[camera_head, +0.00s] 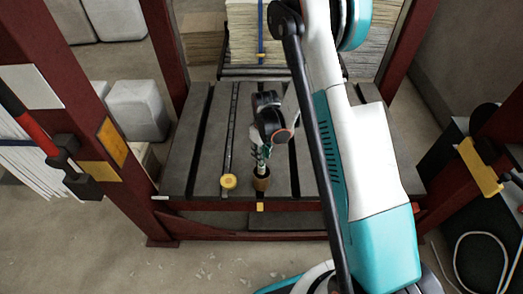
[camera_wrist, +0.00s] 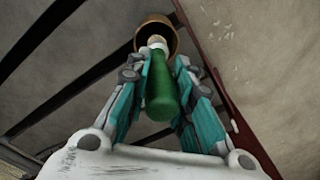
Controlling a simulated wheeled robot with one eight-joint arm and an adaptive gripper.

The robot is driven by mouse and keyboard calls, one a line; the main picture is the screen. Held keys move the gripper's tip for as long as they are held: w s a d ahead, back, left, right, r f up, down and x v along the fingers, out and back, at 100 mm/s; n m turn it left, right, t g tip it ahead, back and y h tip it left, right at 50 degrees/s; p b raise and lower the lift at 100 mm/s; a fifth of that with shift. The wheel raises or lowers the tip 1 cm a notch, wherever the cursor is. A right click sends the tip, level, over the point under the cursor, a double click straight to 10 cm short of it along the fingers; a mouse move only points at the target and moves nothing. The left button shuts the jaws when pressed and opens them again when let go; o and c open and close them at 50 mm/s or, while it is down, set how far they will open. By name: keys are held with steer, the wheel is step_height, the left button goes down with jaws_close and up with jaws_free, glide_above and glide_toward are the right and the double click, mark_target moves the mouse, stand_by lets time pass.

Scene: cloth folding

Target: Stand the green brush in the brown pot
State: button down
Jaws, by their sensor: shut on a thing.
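The green brush (camera_wrist: 161,88) is between the two fingers of my gripper (camera_wrist: 162,75) in the wrist view, its far end pointing into the mouth of the brown pot (camera_wrist: 169,27). The gripper is shut on the green brush. In the head view the brown pot (camera_head: 261,181) stands near the front edge of the grey slatted table. My gripper (camera_head: 262,152) is right above it, with the brush (camera_head: 260,167) reaching down to the rim.
A yellow round end of a tape-like strip (camera_head: 228,181) lies on the table (camera_head: 200,150) left of the pot. Red posts (camera_head: 120,120) stand at both sides. Stacked sheets (camera_head: 258,30) are at the back. The table left of the strip is clear.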

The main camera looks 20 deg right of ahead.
mark_target(263, 146)
steer(key=shift+f, duration=2.65)
steer(key=c, duration=1.3)
jaws_free()
steer(key=r, duration=1.2)
steer(key=shift+w+d, duration=0.1)
steer(key=shift+d, duration=0.2)
